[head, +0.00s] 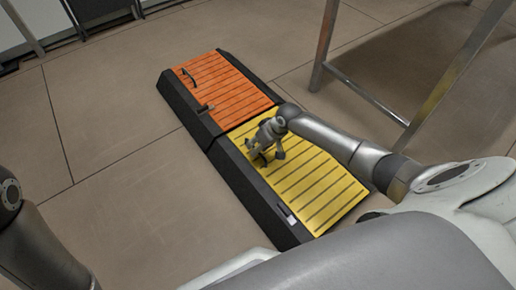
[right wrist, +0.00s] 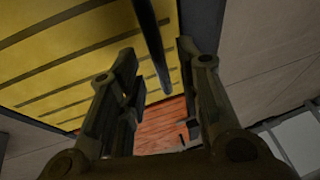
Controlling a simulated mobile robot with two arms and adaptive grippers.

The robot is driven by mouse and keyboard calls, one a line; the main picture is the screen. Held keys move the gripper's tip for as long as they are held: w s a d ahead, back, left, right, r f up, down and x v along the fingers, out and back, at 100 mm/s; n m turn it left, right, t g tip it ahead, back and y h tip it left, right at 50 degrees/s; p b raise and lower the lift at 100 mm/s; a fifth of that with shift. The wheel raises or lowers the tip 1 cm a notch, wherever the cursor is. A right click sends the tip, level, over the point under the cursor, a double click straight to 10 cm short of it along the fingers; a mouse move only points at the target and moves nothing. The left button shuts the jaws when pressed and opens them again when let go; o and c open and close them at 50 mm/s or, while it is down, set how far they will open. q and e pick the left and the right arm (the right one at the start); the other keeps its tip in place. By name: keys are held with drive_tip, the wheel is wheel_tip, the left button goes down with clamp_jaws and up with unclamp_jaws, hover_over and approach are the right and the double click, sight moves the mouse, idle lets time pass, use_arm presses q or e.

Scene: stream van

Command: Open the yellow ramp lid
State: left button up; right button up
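The yellow ramp lid (head: 308,188) lies flat and closed on its black base, with dark cross strips. My right gripper (head: 264,157) is low over the lid's upper left part. In the right wrist view, its two fingers (right wrist: 157,58) are spread apart. A dark bar, apparently the lid's handle (right wrist: 152,45), runs between them with gaps on both sides. I cannot tell how far the bar is from the fingers in depth. In the head view the gripper mostly hides this handle. My left gripper is out of view; only part of my left arm shows at the left edge.
An orange ramp lid (head: 222,88) adjoins the yellow one, with a dark handle (head: 188,77) at its far end. A small dark and white piece (head: 287,214) sits at the base's near left edge. A metal frame (head: 324,45) stands to the right. Floor on the left is clear.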

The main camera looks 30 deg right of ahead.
drive_tip(key=shift+w+f, duration=0.1)
drive_tip(key=shift+f, duration=0.1)
drive_tip(key=shift+c, duration=0.5)
clamp_jaws()
